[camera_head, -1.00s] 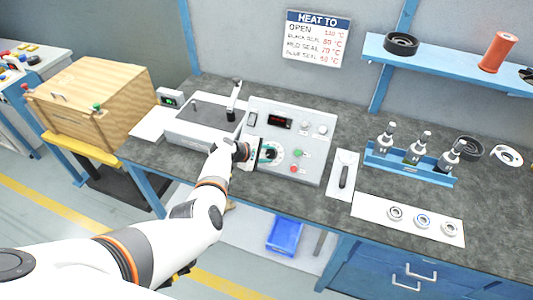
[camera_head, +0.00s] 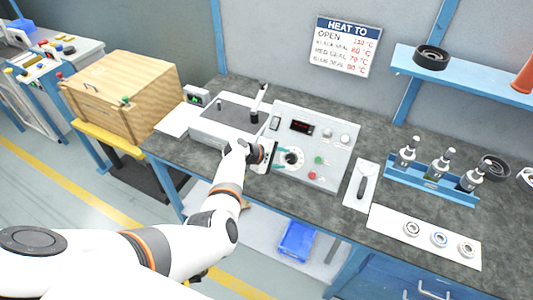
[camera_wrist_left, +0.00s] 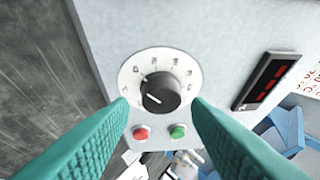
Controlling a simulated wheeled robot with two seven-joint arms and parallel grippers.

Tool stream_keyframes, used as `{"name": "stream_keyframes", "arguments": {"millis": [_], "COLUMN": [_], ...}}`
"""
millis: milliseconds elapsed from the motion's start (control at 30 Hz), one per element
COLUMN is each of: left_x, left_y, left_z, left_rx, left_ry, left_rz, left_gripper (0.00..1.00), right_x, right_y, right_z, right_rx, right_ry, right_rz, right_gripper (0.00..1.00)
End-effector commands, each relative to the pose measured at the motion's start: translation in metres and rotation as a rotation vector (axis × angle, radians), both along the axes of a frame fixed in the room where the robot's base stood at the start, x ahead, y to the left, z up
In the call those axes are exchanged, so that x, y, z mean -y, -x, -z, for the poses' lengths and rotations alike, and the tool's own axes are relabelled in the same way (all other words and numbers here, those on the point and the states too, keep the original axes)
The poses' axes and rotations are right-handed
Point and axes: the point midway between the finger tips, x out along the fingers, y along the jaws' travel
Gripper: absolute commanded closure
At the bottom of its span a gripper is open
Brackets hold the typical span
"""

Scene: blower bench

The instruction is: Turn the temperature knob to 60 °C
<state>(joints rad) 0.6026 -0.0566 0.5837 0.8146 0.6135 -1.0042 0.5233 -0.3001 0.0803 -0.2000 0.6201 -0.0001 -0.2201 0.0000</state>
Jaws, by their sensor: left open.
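The temperature knob (camera_wrist_left: 160,92) is black with a white pointer line and sits on a round white dial (camera_wrist_left: 133,75) with dark marks. In the left wrist view the pointer aims to the lower left; the marks are too blurred to read surely. In the head view the knob (camera_head: 292,158) is on the front of the grey control panel (camera_head: 335,155). My left gripper (camera_wrist_left: 160,115) is open, with its teal fingers on either side of the knob and apart from it. It also shows in the head view (camera_head: 278,160) beside the dial. My right gripper is not in view.
A red button (camera_wrist_left: 140,133) and a green button (camera_wrist_left: 178,131) sit close to the dial. A dark display (camera_head: 302,127) with red digits is on the panel. A wall sign (camera_head: 346,45) lists heat settings. A blue rack (camera_head: 430,190) with several tools stands to the right.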

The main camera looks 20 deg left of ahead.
Motion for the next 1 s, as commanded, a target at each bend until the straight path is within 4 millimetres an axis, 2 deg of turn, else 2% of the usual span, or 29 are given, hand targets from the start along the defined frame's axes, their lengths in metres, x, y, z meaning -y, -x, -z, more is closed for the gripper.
{"name": "stream_keyframes", "arguments": {"millis": [167, 500, 1000], "left_x": [-0.015, -0.039, -0.043], "left_y": [0.021, 0.051, 0.057], "left_z": [-0.02, -0.045, -0.05], "left_rx": [0.001, -0.002, -0.002], "left_ry": [-0.003, 0.001, 0.002], "left_rz": [0.0, 0.001, 0.002], "left_gripper": [0.56, 0.56, 0.56], "right_x": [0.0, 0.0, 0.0], "right_y": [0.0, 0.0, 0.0], "right_z": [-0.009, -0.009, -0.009], "right_rx": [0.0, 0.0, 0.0], "right_ry": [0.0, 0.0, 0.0], "right_rz": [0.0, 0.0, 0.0], "right_gripper": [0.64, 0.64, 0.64]}}
